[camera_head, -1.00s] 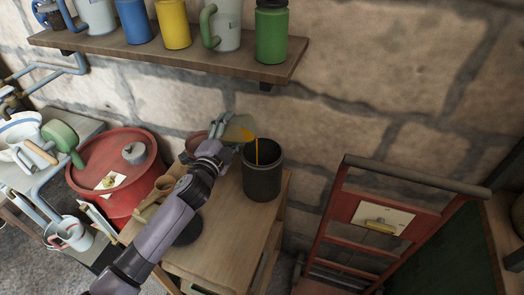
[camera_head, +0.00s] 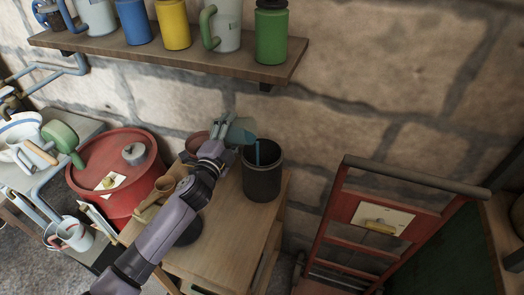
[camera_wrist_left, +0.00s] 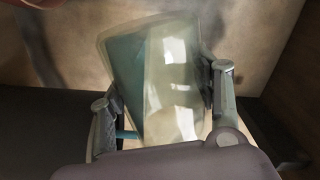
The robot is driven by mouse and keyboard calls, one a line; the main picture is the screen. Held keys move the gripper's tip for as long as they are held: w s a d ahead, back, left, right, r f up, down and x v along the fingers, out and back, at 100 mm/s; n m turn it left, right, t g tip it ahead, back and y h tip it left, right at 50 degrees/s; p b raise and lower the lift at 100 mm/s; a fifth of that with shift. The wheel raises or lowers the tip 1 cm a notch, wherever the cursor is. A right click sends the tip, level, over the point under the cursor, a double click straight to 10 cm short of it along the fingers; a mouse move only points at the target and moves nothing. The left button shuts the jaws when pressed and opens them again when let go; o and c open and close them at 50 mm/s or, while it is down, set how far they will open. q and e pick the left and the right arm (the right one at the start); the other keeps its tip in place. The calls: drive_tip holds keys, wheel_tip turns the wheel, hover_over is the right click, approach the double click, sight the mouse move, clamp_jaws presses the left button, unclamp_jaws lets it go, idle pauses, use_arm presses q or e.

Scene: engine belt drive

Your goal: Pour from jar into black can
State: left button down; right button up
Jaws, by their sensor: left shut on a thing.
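The jar (camera_head: 240,131) is glassy and see-through, with blue-green liquid inside. It is tilted to the right, and a thin blue-green stream runs from its mouth down into the black can (camera_head: 262,180). The can stands upright and open on the wooden table, just right of and below the jar. My left gripper (camera_head: 221,139) is shut on the jar and holds it above the left side of the can's rim. In the left wrist view the jar (camera_wrist_left: 158,80) sits between the two fingers. The can's inside bottom is hidden. My right gripper is not in view.
The wooden table (camera_head: 235,238) has bare room in front of the can. Brown cups or jars crowd beside my left arm. A red drum (camera_head: 118,165) is at left, a red hand truck (camera_head: 372,212) at right. A shelf (camera_head: 170,58) with mugs hangs above.

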use_arm(q)
drive_tip(key=shift+s+d+r+m+p, duration=0.25)
drive_tip(key=shift+d+r+m+p, duration=0.2)
drive_tip(key=shift+d+m, duration=0.2)
idle(0.5)
drive_tip(key=shift+s+d+r+m+p, duration=0.15)
drive_tip(key=shift+r+m+p, duration=0.35)
drive_tip(key=shift+m, duration=0.45)
idle(0.4)
drive_tip(key=shift+d+f+m, duration=0.15)
drive_tip(key=shift+f+m, duration=0.05)
drive_tip(key=shift+m, duration=0.2)
